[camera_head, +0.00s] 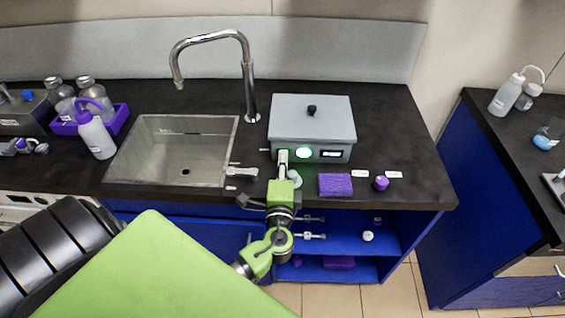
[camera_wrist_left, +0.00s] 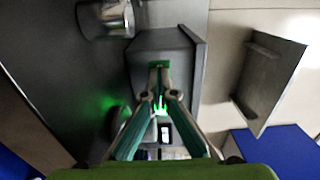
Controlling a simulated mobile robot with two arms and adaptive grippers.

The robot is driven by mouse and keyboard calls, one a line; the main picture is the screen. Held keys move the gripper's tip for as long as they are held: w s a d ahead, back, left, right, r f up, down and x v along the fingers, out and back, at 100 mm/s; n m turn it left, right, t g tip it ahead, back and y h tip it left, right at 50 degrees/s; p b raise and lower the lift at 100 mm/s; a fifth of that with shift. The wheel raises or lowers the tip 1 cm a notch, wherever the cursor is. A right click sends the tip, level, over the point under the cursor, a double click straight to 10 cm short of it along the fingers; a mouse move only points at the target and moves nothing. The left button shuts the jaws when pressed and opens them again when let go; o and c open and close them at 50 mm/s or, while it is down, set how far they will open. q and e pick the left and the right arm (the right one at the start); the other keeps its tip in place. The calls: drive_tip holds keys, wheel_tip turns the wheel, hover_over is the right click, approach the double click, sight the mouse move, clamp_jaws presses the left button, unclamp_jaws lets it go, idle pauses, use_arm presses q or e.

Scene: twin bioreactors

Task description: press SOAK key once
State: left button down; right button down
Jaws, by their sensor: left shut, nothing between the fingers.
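A grey box with a lid and a black knob (camera_head: 312,122) stands on the dark counter right of the sink. Its front face carries a round green-lit key (camera_head: 303,153) and a small lit display (camera_head: 332,154). No SOAK label is readable. My left gripper (camera_head: 283,154) is shut and empty at the left part of the box's front, just left of the green light. In the left wrist view, the closed fingertips (camera_wrist_left: 159,66) lie in front of the box (camera_wrist_left: 150,45), with green glow between the fingers. Whether they touch it cannot be told. My right gripper is not in view.
A sink (camera_head: 175,150) with a tall faucet (camera_head: 248,85) is left of the box. A purple sponge-like block (camera_head: 335,185) and a small purple-capped item (camera_head: 381,183) lie in front, to the right. An open blue shelf (camera_head: 345,228) is below the counter.

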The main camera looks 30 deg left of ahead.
use_arm(q)
drive_tip(key=shift+w+a+r, duration=0.2)
drive_tip(key=shift+r, duration=0.1)
drive_tip(key=shift+s+r, duration=0.1)
drive_tip(key=shift+s+d, duration=0.2)
drive_tip(key=v, duration=0.7)
drive_tip(key=shift+s+d+f, duration=0.2)
drive_tip(key=shift+f, duration=0.2)
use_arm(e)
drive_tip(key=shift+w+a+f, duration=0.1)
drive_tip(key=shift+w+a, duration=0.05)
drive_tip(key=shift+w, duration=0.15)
use_arm(q)
drive_tip(key=shift+s, duration=0.1)
